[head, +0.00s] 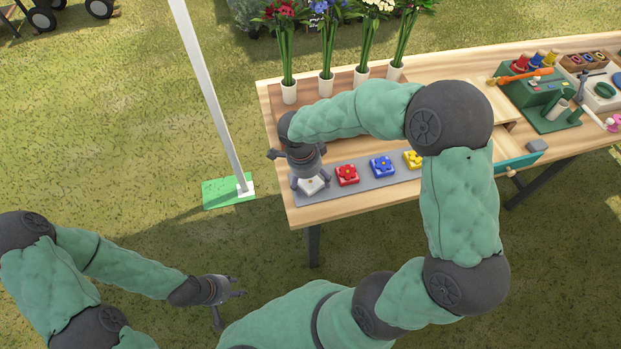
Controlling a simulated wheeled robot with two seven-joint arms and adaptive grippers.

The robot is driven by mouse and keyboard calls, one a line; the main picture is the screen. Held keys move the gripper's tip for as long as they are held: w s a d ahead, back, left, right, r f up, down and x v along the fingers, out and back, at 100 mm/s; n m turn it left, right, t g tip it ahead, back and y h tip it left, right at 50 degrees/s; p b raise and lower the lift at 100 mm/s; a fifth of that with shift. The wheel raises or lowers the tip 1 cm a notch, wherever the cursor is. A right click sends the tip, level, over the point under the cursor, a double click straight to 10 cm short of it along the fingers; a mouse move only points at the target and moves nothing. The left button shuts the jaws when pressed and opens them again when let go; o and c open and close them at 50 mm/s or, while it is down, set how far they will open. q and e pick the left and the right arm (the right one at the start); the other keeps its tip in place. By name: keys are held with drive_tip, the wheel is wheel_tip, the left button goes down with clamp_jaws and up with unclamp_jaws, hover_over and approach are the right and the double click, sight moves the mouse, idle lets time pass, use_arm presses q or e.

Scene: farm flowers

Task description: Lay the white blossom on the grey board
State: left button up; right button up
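The white blossom (312,186) is a small pale tile at the left end of the grey board (331,192), in line with the other blossoms. My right gripper (310,182) points down right over it, with dark finger parts at its sides. The gripper hides part of the blossom. I cannot tell whether the fingers touch it, or whether the blossom rests fully on the board. My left gripper (230,306) is open and empty, low over the grass and away from the table.
Red (347,175), blue (382,167) and yellow (412,160) blossoms lie on the board to the right. White vases (326,84) with flowers stand behind. A green machine (540,92) stands at the right. A white pole (212,90) rises left of the table.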

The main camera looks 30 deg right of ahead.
sight(304, 183)
drive_tip(key=shift+r, duration=0.15)
drive_tip(key=shift+r+p, duration=0.35)
wheel_tip(304, 183, up, 11)
drive_tip(key=a+p, duration=0.1)
drive_tip(key=p, duration=0.2)
drive_tip(key=shift+w+a+r, duration=0.15)
drive_tip(key=shift+w+a, duration=0.05)
drive_tip(key=shift+a, duration=0.2)
